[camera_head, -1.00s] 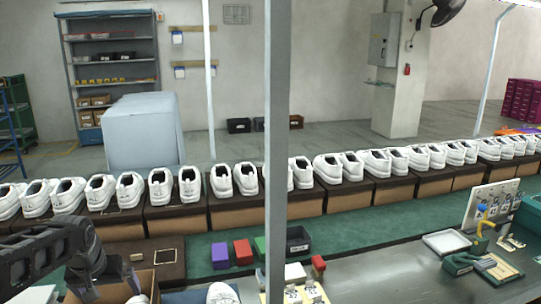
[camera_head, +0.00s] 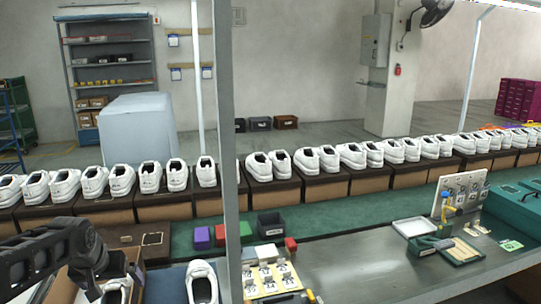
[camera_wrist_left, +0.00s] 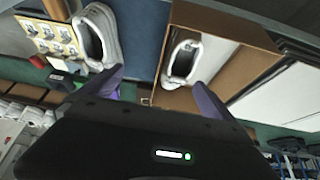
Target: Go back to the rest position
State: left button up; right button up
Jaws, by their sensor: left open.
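My left gripper (camera_head: 96,288) is at the lower left of the head view, in front of an open cardboard box (camera_head: 157,286). Its two purple fingers are spread apart in the left wrist view (camera_wrist_left: 160,88), with nothing between them. A white shoe (camera_head: 118,284) is in the box; it also shows in the left wrist view (camera_wrist_left: 184,62). Another white shoe (camera_head: 202,284) stands on the blue mat (camera_head: 172,284) to the right of the box. My right gripper is not in either view.
A row of white shoes on brown boxes (camera_head: 320,188) runs behind the table. A grey post (camera_head: 228,120) crosses the head view. The grey tabletop (camera_head: 355,272) has free room.

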pick_arm(q)
jog(key=w+d+f+m+t+h, duration=0.1)
jog(key=w+d+f+t+h, duration=0.15)
jog(key=d+f, duration=0.8)
jog(key=s+d+f+g+h+b, duration=0.1)
jog(key=s+d+f, duration=0.1)
jog(key=d+f, duration=0.45)
jog(key=s+d+f+g+b, duration=0.1)
jog(key=s+d+f, duration=0.2)
jog(key=f, duration=0.6)
jog(key=s+d+f+g+b, duration=0.1)
jog(key=s+d+f, duration=0.3)
jog(key=s+f, duration=0.2)
jog(key=s+d+f+g+h+b, duration=0.1)
jog(key=s+d+f, duration=0.4)
jog(key=s, duration=0.5)
jog(key=s+d+f+g+h+b, duration=0.1)
jog(key=s+d+f+g, duration=0.2)
jog(key=s+d+f, duration=0.2)
jog(key=s+f, duration=0.2)
jog(key=s, duration=0.2)
jog(key=shift+m, duration=0.4)
jog(key=shift+w, duration=0.1)
